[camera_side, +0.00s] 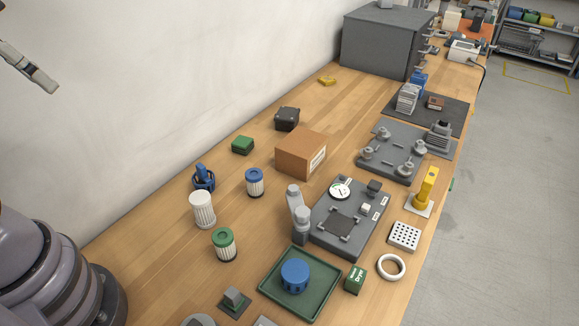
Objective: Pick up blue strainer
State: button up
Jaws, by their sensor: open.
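A blue openwork piece with an upright stem (203,179), which looks like the blue strainer, stands on the wooden bench left of centre. It is just behind a white ribbed filter (203,211), which is close to its lower edge. My gripper (44,82) shows only in part at the upper left edge, in front of the white wall. It is open, empty, and well apart from the strainer, up and to the left of it in the picture.
A blue-capped filter (255,183) and a green-capped filter (225,245) stand nearby. A green tray (328,299) holds a blue round part (295,274). Bare wood lies left of the strainer.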

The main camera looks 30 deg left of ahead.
jog(key=w+a+f+m+g+y, duration=0.2)
jog(key=w+f+m+g+y, duration=0.35)
jog(key=w, duration=0.35)
jog(key=m+y, duration=0.9)
send_over(204, 172)
jog(key=s+d, duration=0.3)
notch_tip(204, 172, down, 14)
jog(key=d+f+m+t+y, duration=0.1)
jog(key=f, duration=0.4)
jog(key=w+f+m+t+y, duration=0.1)
jog(key=f+m, duration=0.1)
jog(key=f, duration=0.4)
jog(key=w+d+f+m+t+y, duration=0.1)
jog(key=f+m, duration=0.1)
jog(key=f, duration=0.4)
jog(key=shift+d+f+t, duration=0.1)
jog(key=shift+d+t, duration=0.25)
jog(key=a, duration=0.3)
jog(key=w+a, duration=0.1)
jog(key=a, duration=0.3)
jog(key=shift+w+a, duration=0.2)
grip_shut()
